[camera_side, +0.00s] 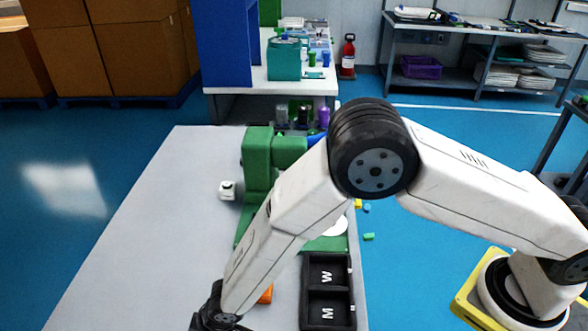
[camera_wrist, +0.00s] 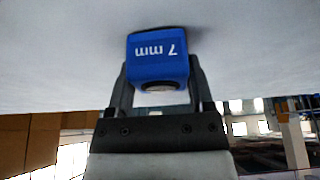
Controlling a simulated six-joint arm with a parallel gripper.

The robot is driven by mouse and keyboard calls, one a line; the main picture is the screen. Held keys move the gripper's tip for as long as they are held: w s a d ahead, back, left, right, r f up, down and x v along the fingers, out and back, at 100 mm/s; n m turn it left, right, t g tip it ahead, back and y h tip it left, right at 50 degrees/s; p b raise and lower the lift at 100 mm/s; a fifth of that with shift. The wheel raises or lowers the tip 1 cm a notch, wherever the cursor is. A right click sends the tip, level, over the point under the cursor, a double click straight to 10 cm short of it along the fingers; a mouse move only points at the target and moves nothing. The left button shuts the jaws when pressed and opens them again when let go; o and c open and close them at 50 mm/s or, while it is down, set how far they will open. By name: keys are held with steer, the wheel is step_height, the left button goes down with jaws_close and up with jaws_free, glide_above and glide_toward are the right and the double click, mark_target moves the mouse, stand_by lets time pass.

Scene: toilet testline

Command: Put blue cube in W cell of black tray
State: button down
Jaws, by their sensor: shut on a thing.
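The blue cube (camera_wrist: 157,57) carries the marking "7 mm" and sits between the two fingers of my gripper (camera_wrist: 160,85) in the wrist view. The gripper is shut on it. In the side view my wrist is at the bottom edge, left of the tray, and the fingertips and the cube are out of sight there. The black tray (camera_side: 306,291) lies on the grey table at the lower middle. Its far cell is marked W (camera_side: 327,274) and its near cell is marked M (camera_side: 328,312). Both cells look empty.
An orange block (camera_side: 266,295) lies between my arm and the tray, partly hidden. A green fixture (camera_side: 258,160) stands beyond the tray. A small white object (camera_side: 227,190) is on the table (camera_side: 150,230) to its left. The table's left part is clear.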

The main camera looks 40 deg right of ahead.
steer(key=shift+f, duration=0.1)
jaws_free()
steer(key=shift+r, duration=0.2)
steer(key=v, duration=1.2)
stand_by(0.7)
steer(key=w+d+r+m+h, duration=0.1)
steer(key=w+d+r+m, duration=0.15)
steer(key=d, duration=0.75)
steer(key=s+d+r+m, duration=0.2)
steer(key=d, duration=0.6)
steer(key=s+d+r+m+h, duration=0.1)
steer(key=s+d+r+m, duration=0.1)
steer(key=d, duration=0.6)
steer(key=s+d+r+m+h, duration=0.1)
steer(key=s+d, duration=0.3)
steer(key=d, duration=0.5)
steer(key=shift+r+m+g, duration=0.3)
steer(key=shift+r+m, duration=0.1)
steer(key=shift+m, duration=0.35)
